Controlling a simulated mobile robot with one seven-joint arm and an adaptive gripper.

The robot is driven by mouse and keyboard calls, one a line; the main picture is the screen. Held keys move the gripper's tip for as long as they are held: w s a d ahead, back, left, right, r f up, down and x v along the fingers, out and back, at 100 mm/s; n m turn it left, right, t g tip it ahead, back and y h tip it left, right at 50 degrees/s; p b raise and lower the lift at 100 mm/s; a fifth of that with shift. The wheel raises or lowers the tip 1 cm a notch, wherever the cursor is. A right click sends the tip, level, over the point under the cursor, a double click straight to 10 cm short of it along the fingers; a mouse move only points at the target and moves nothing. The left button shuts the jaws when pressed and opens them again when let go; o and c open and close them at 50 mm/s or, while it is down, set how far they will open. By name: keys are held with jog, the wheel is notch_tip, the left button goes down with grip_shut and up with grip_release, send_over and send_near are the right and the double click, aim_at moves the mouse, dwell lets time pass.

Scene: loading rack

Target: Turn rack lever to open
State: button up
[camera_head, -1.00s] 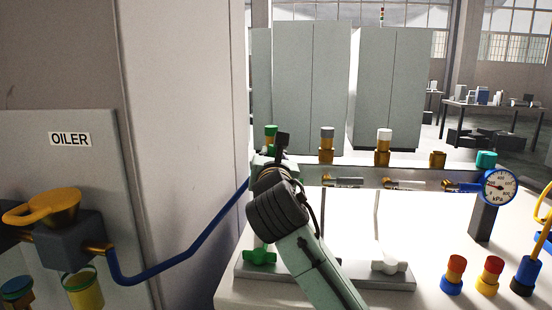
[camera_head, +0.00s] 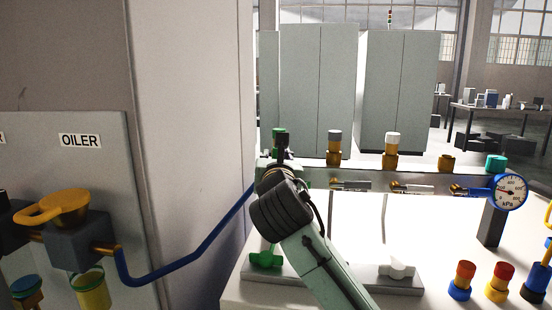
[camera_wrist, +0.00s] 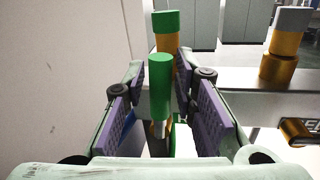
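In the wrist view, a rack lever with a green grip (camera_wrist: 160,78) stands between the two purple-padded fingers of my gripper (camera_wrist: 162,95). Gaps show on both sides of the lever, so the gripper is open around it. A green-capped brass fitting (camera_wrist: 167,35) stands just behind it on the rack rail. In the head view, my gripper (camera_head: 280,160) is at the left end of the rack rail (camera_head: 435,182), and my arm hides the lever.
Two more levers, a middle one (camera_head: 350,185) and a right one (camera_head: 412,188), lie along the rail. A blue gauge (camera_head: 509,192) is at its right end. The oiler panel (camera_head: 60,150) and pillar (camera_head: 190,130) stand close on the left. A blue hose (camera_head: 195,258) runs to the rail.

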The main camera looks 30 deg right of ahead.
jog(key=shift+o, duration=0.7)
jog(key=v, duration=1.2)
